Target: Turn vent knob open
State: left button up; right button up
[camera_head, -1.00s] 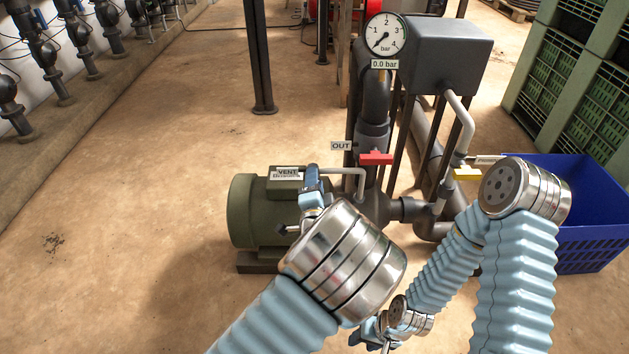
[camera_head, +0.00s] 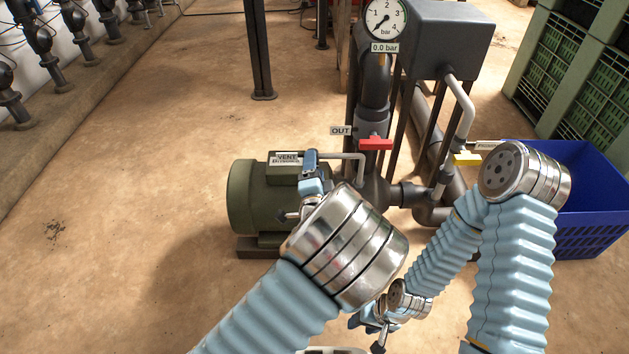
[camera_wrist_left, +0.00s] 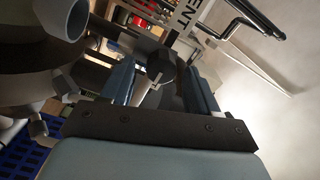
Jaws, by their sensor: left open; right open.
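The vent label (camera_head: 286,159) sits on top of the green motor of the pump in the head view; the letters "ENT" show on the label (camera_wrist_left: 190,18) in the wrist view. My left gripper (camera_head: 311,162) is at the right of this label, pointing away from me. In the left wrist view its two blue fingers are apart (camera_wrist_left: 160,82), with a dark grey part (camera_wrist_left: 158,68), perhaps the vent knob, between them. I cannot tell whether they touch it. The knob is not clear in the head view. My right gripper (camera_head: 366,330) is low, partly hidden, away from the pump.
A red handle (camera_head: 376,144) beside the OUT label and a yellow handle (camera_head: 467,159) are on the pipes. A pressure gauge (camera_head: 385,19) reads about zero. A blue crate (camera_head: 590,240) stands at the right. The floor left of the motor is clear.

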pick_arm(q)
jog(key=s, duration=1.3)
jog(key=shift+s+p, duration=0.2)
jog(key=shift+p, duration=0.1)
jog(key=s+a+f+n+g+y+p, duration=0.1)
jog(key=a+f+n+g+p, duration=0.1)
jog(key=a+f+n+g, duration=0.45)
jog(key=s+a+f+n+g+p, duration=0.1)
jog(key=s+a+f+g+p, duration=0.15)
jog(key=f, duration=0.65)
jog(key=s+a+f+n+g+h+p, duration=0.3)
jog(key=s+n+g+h, duration=0.2)
jog(key=s+n+g, duration=0.3)
jog(key=s+n, duration=0.1)
jog(key=s, duration=0.2)
jog(key=shift+s+p, duration=0.35)
jog(key=shift+o, duration=0.3)
